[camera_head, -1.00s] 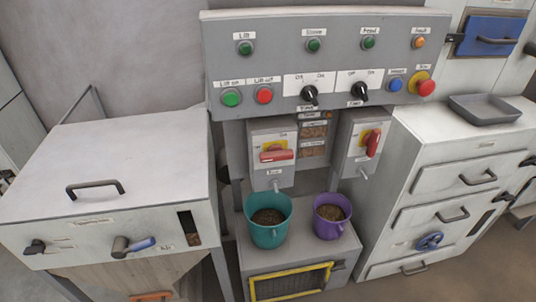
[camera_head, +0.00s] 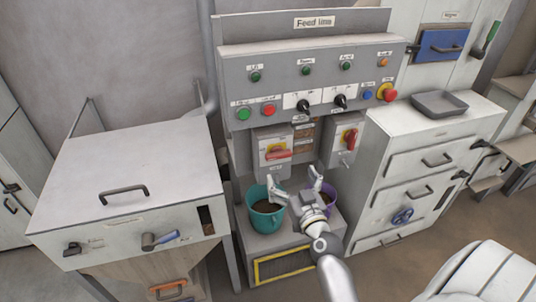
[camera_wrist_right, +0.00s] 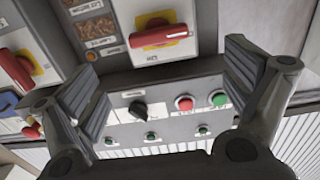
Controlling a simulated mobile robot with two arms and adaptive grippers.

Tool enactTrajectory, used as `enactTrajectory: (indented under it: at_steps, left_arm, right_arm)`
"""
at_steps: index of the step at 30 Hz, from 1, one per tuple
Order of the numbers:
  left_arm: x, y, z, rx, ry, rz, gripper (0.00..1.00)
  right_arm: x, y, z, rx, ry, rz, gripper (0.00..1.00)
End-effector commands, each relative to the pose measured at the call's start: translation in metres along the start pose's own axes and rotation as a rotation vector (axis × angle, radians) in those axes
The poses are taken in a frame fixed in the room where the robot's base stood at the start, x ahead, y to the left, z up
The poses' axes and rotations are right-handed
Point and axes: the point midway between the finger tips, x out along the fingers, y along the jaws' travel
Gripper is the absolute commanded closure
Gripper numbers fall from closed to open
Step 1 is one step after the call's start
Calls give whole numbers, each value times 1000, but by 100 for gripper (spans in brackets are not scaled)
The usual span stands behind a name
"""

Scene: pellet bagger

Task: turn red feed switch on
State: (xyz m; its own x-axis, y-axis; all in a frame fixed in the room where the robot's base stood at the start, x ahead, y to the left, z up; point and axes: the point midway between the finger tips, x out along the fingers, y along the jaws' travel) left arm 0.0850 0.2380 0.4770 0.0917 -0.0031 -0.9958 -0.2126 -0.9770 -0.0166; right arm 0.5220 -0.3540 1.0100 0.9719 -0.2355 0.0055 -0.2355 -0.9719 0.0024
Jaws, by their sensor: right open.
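Two red-handled switches on yellow plates hang below the control panel (camera_head: 315,75). The left switch (camera_head: 279,155) has its handle lying level; the right switch (camera_head: 350,138) has its handle steeply tilted. Their small labels cannot be read, so I cannot tell which is the feed one. My right gripper (camera_head: 295,185) is open and empty, below the switches and in front of the buckets. In the upside-down right wrist view, the level red handle (camera_wrist_right: 162,36) lies beyond the open fingers (camera_wrist_right: 167,80), apart from them. My left gripper is not in view.
A teal bucket (camera_head: 264,222) and a purple bucket (camera_head: 329,190) stand on a grey stand below the switches, partly behind my right gripper. A white hopper box (camera_head: 130,180) stands left. A drawer cabinet (camera_head: 415,145) with a grey tray (camera_head: 439,104) stands right.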

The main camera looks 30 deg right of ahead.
Motion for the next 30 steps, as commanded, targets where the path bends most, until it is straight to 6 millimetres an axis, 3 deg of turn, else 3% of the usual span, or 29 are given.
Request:
enactTrajectory:
  at_steps: [6, 18, 30]
  left_arm:
    - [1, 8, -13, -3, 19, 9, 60]
    - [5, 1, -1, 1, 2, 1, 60]
    - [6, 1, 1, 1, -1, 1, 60]
  right_arm:
    - [29, -1, 1, 4, 0, 0, 4]
    - [91, -1, 3, 3, -3, -1, 4]
    - [104, -1, 3, 1, -5, -1, 4]
